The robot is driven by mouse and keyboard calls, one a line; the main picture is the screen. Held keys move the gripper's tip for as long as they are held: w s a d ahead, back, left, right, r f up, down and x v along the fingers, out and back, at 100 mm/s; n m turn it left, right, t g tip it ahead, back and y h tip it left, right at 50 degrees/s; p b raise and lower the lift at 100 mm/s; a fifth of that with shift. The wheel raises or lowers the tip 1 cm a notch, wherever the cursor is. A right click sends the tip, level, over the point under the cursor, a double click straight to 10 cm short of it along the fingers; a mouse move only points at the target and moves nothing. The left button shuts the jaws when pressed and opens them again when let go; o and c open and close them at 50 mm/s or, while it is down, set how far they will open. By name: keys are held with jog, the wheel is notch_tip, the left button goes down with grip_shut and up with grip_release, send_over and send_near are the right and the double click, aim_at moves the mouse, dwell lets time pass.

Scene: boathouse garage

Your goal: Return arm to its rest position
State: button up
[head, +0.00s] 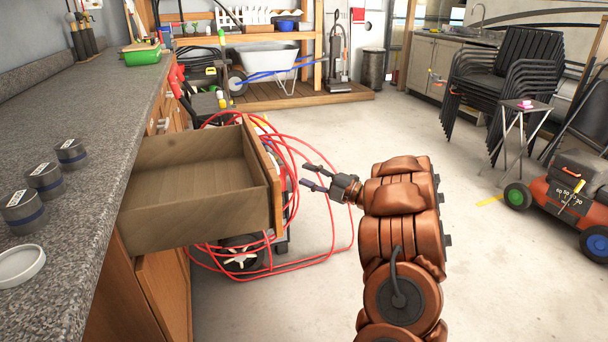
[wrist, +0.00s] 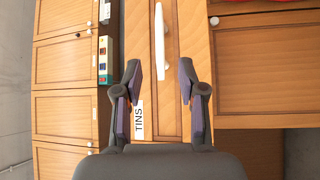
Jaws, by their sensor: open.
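My gripper (head: 314,179) is open and empty, held out in front of the open drawer (head: 191,186) on the left of the head view. The drawer is pulled well out of the wooden cabinet and its inside looks empty. In the wrist view my gripper (wrist: 159,85) has its two purple-padded fingers spread apart. Beyond them are the drawer front (wrist: 181,72), a white handle (wrist: 159,45) and a label reading "TINS" (wrist: 140,120). I see no contact between the fingers and the drawer. My copper arm reaches up from the lower right of the head view.
Grey tins (head: 46,181) and a white round lid (head: 20,265) sit on the stone counter (head: 75,120). A red hose (head: 312,267) lies coiled beside the drawer. The middle floor is clear.

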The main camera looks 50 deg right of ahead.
dwell(0.5)
jog(key=w+d+r+m+g+h+p, duration=0.1)
jog(key=w+d+r+m+h+p, duration=0.15)
jog(key=w+r+h+p, duration=0.35)
jog(key=a+r+m+g+h+p, duration=0.25)
jog(key=r+m+h+p, duration=0.2)
jog(key=r, duration=0.25)
jog(key=a+r+m+g+h+p, duration=0.2)
jog(key=r+m+g+h+p, duration=0.15)
jog(key=r+m, duration=0.3)
jog(key=s+a+r+m+g+y+p, duration=0.2)
jog(key=s+a+g+p, duration=0.4)
jog(key=s+a, duration=1.2)
jog(key=s+a+r+m+g+y+p, duration=0.2)
jog(key=s+a+m+g+y+p, duration=0.2)
jog(key=s+a, duration=1.5)
jog(key=a+g+y+p, duration=0.2)
jog(key=a+g+p, duration=0.1)
jog(key=a+p, duration=0.1)
jog(key=shift+s+r+g, duration=0.2)
jog(key=shift+s+g, duration=0.1)
